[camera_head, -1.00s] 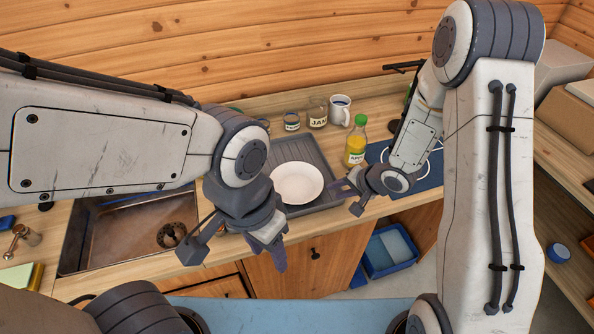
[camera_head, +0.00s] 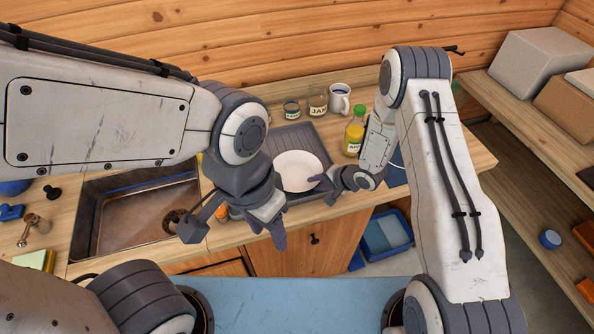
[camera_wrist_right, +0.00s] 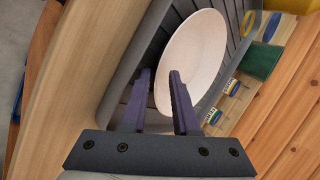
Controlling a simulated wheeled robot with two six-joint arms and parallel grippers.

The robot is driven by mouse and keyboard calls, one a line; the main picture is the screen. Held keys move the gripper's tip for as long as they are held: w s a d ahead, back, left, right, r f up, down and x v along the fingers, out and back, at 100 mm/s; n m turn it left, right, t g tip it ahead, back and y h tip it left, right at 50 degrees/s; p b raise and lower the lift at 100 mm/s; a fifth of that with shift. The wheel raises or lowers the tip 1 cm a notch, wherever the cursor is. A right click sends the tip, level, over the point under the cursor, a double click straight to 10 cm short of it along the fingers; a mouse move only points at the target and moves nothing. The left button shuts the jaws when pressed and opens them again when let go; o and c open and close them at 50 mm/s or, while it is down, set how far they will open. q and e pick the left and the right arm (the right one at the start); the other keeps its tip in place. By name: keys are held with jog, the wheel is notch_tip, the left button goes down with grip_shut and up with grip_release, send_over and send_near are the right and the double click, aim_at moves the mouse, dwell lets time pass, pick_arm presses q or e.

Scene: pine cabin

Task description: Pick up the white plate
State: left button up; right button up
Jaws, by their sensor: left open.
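The white plate (camera_head: 294,168) lies in a dark grey ribbed tray (camera_head: 283,138) on the wooden counter. It also shows in the right wrist view (camera_wrist_right: 195,55). My right gripper (camera_head: 321,188) is at the plate's near right edge. In the right wrist view its two fingers (camera_wrist_right: 162,78) are apart; one overlaps the plate's face and the near rim shows in the gap. I cannot tell whether they touch it. My left gripper (camera_head: 236,238) is open and empty, in front of the counter edge, left of the plate and apart from it.
A sink (camera_head: 135,220) is left of the tray. Behind the plate stand jam jars (camera_head: 317,107) and a white mug (camera_head: 340,100). A juice bottle (camera_head: 355,132) stands right of the tray, close to my right arm. A blue bin (camera_head: 388,235) is below the counter.

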jog(key=shift+w+a+f, duration=0.1)
jog(key=shift+f, duration=0.1)
grip_shut()
dwell(1.3)
